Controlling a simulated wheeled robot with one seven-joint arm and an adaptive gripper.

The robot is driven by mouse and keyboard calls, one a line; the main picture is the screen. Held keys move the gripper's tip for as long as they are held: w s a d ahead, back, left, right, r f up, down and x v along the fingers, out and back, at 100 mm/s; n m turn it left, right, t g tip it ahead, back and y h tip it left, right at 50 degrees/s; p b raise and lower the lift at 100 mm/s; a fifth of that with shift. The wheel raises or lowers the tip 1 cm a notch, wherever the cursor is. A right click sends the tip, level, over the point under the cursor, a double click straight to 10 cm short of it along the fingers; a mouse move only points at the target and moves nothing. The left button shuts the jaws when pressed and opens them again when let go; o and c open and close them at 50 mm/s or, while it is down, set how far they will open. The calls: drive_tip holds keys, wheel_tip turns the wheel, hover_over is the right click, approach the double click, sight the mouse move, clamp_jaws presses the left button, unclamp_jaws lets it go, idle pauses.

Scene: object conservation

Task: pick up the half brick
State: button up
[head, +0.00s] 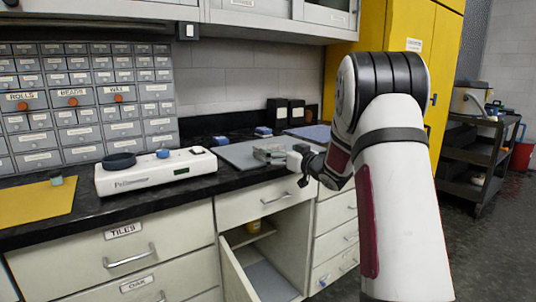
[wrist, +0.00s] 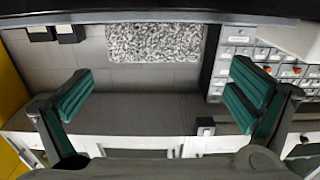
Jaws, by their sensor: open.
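A grey, speckled rectangular block (wrist: 155,42), which looks like the half brick, shows at the top middle of the wrist view, which appears upside down. It lies beyond my open gripper (wrist: 160,82), between the lines of the two green-padded fingers and apart from both. Nothing is between the pads. In the head view my gripper (head: 284,155) is low over the grey mat (head: 240,153) on the counter. A small grey shape there blends with the fingers, so I cannot separate the brick from them.
A white scale (head: 140,174) with a dark dish (head: 119,161) stands on the counter left of the mat. A yellow mat (head: 35,203) lies farther left. Black boxes (head: 277,112) stand behind. A cabinet door (head: 238,272) hangs open below the counter.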

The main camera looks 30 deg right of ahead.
sight(274, 147)
drive_tip(key=w+b, duration=0.1)
drive_tip(key=w, duration=0.4)
drive_tip(key=shift+w+d, duration=0.1)
drive_tip(key=shift+d, duration=0.1)
drive_tip(key=c, duration=1.7)
drive_tip(key=shift+r, duration=0.1)
